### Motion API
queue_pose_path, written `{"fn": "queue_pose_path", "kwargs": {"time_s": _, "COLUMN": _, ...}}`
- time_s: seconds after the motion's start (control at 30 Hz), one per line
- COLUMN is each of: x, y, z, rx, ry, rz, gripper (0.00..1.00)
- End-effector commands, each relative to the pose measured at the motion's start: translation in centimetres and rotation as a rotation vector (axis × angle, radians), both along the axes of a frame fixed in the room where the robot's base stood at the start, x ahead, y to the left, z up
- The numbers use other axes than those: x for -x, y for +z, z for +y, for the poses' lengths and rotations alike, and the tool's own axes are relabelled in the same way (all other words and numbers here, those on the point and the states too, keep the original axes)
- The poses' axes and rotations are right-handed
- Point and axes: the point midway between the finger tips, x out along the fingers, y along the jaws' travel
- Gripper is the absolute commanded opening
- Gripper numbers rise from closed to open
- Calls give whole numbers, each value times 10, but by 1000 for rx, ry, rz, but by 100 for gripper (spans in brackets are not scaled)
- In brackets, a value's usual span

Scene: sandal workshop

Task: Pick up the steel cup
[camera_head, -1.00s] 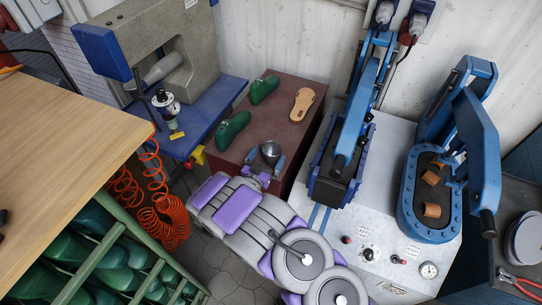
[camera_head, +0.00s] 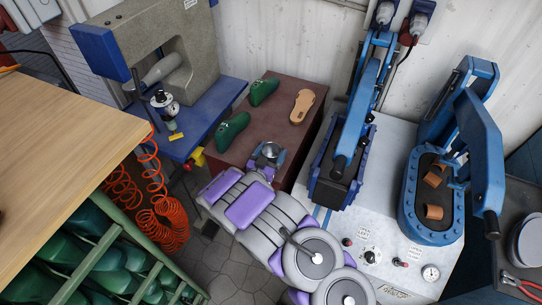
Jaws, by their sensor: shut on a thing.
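The steel cup (camera_head: 270,149) is a small shiny round cup at the front edge of the dark red-brown table (camera_head: 262,118). My gripper (camera_head: 268,156) is at the cup, with its blue-grey fingers on either side, shut on it. The cup's lower part is hidden by the gripper, so I cannot tell whether it touches the table. My grey and purple arm comes up from the lower right.
Two green shoe lasts (camera_head: 233,131) and a tan sole (camera_head: 302,107) lie on the same table. A blue-clamped press (camera_head: 340,180) stands close on the right. A blue bench (camera_head: 200,120) and orange coiled hose (camera_head: 160,215) are left.

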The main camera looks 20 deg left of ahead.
Motion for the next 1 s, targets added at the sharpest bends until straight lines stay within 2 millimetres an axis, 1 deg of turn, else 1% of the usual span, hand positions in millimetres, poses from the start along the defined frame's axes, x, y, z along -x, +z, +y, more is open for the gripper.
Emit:
{"fn": "queue_pose_path", "kwargs": {"time_s": 0.03, "x": 0, "y": 0, "z": 0, "rx": 0, "ry": 0, "rz": 0, "gripper": 52}}
{"fn": "queue_pose_path", "kwargs": {"time_s": 0.1, "x": 0, "y": 0, "z": 0, "rx": 0, "ry": 0, "rz": 0, "gripper": 47}}
{"fn": "queue_pose_path", "kwargs": {"time_s": 0.3, "x": 0, "y": 0, "z": 0, "rx": 0, "ry": 0, "rz": 0, "gripper": 47}}
{"fn": "queue_pose_path", "kwargs": {"time_s": 0.43, "x": 0, "y": 4, "z": 0, "rx": 0, "ry": 0, "rz": 0, "gripper": 47}}
{"fn": "queue_pose_path", "kwargs": {"time_s": 0.57, "x": 0, "y": 16, "z": 1, "rx": 0, "ry": 2, "rz": -1, "gripper": 47}}
{"fn": "queue_pose_path", "kwargs": {"time_s": 0.73, "x": 0, "y": 39, "z": 0, "rx": 1, "ry": 0, "rz": 1, "gripper": 47}}
{"fn": "queue_pose_path", "kwargs": {"time_s": 0.8, "x": 15, "y": 38, "z": -2, "rx": 6, "ry": 4, "rz": 4, "gripper": 47}}
{"fn": "queue_pose_path", "kwargs": {"time_s": 1.0, "x": 60, "y": 43, "z": -14, "rx": 6, "ry": 6, "rz": 1, "gripper": 47}}
